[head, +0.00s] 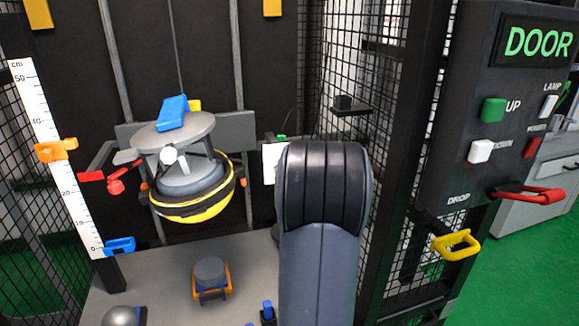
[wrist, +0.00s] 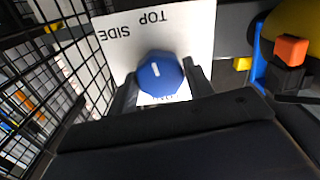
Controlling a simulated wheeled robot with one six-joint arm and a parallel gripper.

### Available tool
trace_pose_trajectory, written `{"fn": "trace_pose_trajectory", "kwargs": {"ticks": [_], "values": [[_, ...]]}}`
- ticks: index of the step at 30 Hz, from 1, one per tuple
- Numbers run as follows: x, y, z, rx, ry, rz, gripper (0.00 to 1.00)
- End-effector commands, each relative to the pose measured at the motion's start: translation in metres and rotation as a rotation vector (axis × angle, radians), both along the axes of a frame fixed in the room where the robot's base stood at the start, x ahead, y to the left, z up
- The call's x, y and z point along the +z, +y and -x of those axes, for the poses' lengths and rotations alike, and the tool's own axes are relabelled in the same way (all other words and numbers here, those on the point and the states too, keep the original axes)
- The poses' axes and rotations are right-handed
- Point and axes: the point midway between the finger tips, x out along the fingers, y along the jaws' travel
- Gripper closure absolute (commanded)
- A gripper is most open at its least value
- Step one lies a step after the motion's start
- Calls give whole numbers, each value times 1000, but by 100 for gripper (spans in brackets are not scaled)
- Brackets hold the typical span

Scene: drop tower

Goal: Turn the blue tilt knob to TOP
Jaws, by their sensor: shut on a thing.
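The blue tilt knob (wrist: 160,76) sits on a white plate (wrist: 190,30) in the wrist view. The plate reads TOP and SIDE, both upside down in this view; another label below the knob is mostly hidden. The knob's short white mark lies up and slightly left, roughly toward TOP. My gripper (wrist: 160,88) has one finger on each side of the knob and is shut on it. In the head view part of the white plate (head: 270,165) shows just left of my arm; the knob and gripper are hidden behind the arm.
A round yellow-and-black drop unit (head: 193,190) hangs on a cable to the left. A cm ruler (head: 55,155) with coloured sliders stands at far left. Black wire mesh (head: 345,70) is close by. A control box (head: 500,120) with a red handle (head: 530,195) is at right.

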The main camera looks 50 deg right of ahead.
Motion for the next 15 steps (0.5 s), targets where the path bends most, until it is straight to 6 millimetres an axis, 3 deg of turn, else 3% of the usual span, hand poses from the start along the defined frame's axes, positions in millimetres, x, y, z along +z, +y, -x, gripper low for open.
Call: {"fn": "trace_pose_trajectory", "kwargs": {"ticks": [15], "values": [[-2, 0, 0, -2, -69, -135, 74]]}}
